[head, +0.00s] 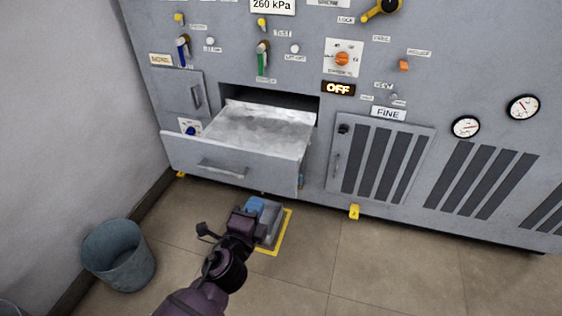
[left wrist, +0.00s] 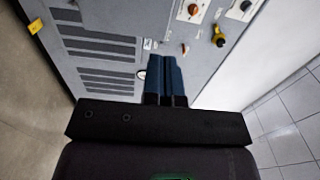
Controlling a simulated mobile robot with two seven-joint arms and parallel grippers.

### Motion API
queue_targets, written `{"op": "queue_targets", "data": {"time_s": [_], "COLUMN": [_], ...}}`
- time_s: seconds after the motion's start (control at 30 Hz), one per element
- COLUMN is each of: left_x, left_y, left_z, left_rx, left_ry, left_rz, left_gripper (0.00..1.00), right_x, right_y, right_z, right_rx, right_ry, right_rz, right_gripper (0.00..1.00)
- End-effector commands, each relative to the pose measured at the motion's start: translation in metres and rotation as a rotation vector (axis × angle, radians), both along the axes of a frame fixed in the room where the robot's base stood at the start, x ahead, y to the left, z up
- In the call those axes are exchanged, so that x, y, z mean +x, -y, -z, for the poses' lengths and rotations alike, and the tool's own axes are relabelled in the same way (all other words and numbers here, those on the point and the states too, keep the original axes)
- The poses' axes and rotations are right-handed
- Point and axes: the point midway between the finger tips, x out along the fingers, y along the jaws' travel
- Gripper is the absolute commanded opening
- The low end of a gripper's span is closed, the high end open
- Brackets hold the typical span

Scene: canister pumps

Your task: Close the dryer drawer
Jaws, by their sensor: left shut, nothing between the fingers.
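The dryer drawer (head: 232,166) is a grey metal drawer pulled well out of its slot in the cabinet front, with a bar handle (head: 222,169) on its face. A pale, mottled surface shows inside it. My left gripper (head: 255,204) is in front of and below the drawer's right part in the head view, apart from the drawer face as far as I can tell. Its blue fingers (left wrist: 166,72) are together and empty in the left wrist view. The drawer does not show clearly in that view. My right gripper is not in view.
The cabinet (head: 310,199) carries valves, gauges and a vented door (head: 383,162). A grey tray (head: 273,222) with yellow floor marking lies below the drawer's right end. A bucket (head: 118,256) stands at the left by the wall. The floor at right is clear.

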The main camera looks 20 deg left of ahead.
Motion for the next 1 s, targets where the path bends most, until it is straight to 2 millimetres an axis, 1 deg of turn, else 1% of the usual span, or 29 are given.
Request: {"op": "queue_targets", "data": {"time_s": [0.17,0.3,0.63,0.8,1.0], "left_x": [0.019,0.04,0.09,0.113,0.13], "left_y": [0.0,0.001,0.003,0.003,0.004], "left_z": [-0.001,0.0,0.002,0.002,0.002], "left_rx": [0.001,0.001,-0.001,-0.001,-0.002], "left_ry": [0.001,0.001,-0.002,-0.003,-0.003], "left_rz": [0.0,0.001,0.0,0.0,-0.001], "left_gripper": [0.0,0.0,0.0,0.0,0.0], "right_x": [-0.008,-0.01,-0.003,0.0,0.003], "right_y": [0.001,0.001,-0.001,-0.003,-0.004], "right_z": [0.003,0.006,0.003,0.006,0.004], "right_rx": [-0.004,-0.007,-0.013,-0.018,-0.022], "right_ry": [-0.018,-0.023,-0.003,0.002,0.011], "right_rz": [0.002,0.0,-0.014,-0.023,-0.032], "right_gripper": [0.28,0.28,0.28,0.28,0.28]}}
